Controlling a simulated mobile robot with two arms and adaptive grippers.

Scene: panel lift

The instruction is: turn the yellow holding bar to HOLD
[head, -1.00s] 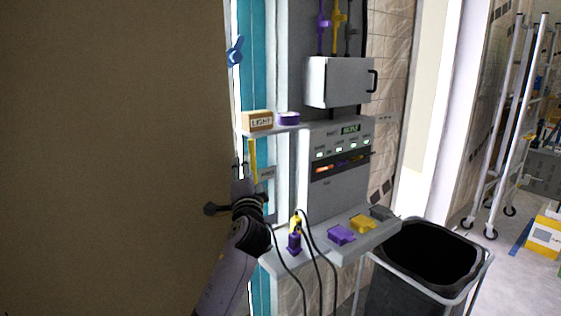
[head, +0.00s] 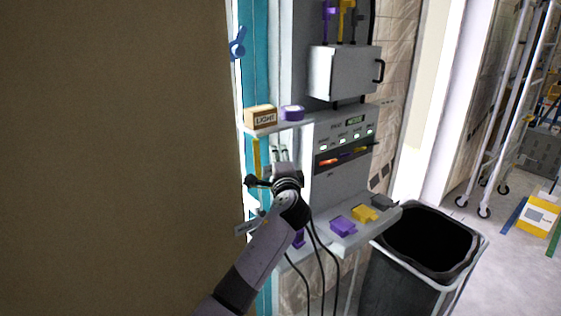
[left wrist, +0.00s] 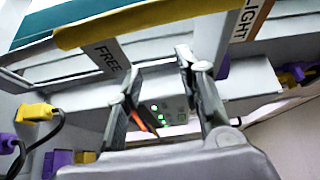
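The yellow holding bar (head: 257,157) hangs upright below the shelf at the left of the panel in the head view; my gripper hides its lower part. In the left wrist view the yellow bar (left wrist: 150,20) crosses the top, above a white label reading FREE (left wrist: 106,57). My left gripper (head: 280,153) is just right of the bar, fingers pointing up. In the left wrist view its two fingers (left wrist: 158,82) are apart with nothing held between them. The bar is beyond the fingertips, not between them. A HOLD mark cannot be made out. My right gripper is not in view.
A shelf (head: 290,128) carries a box marked LIGHT (head: 261,117) and a purple block (head: 292,112). A lower ledge holds purple (head: 343,227) and yellow (head: 364,214) pieces; black cables hang nearby. A large brown panel (head: 120,150) fills the left. A black bin (head: 430,240) stands right.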

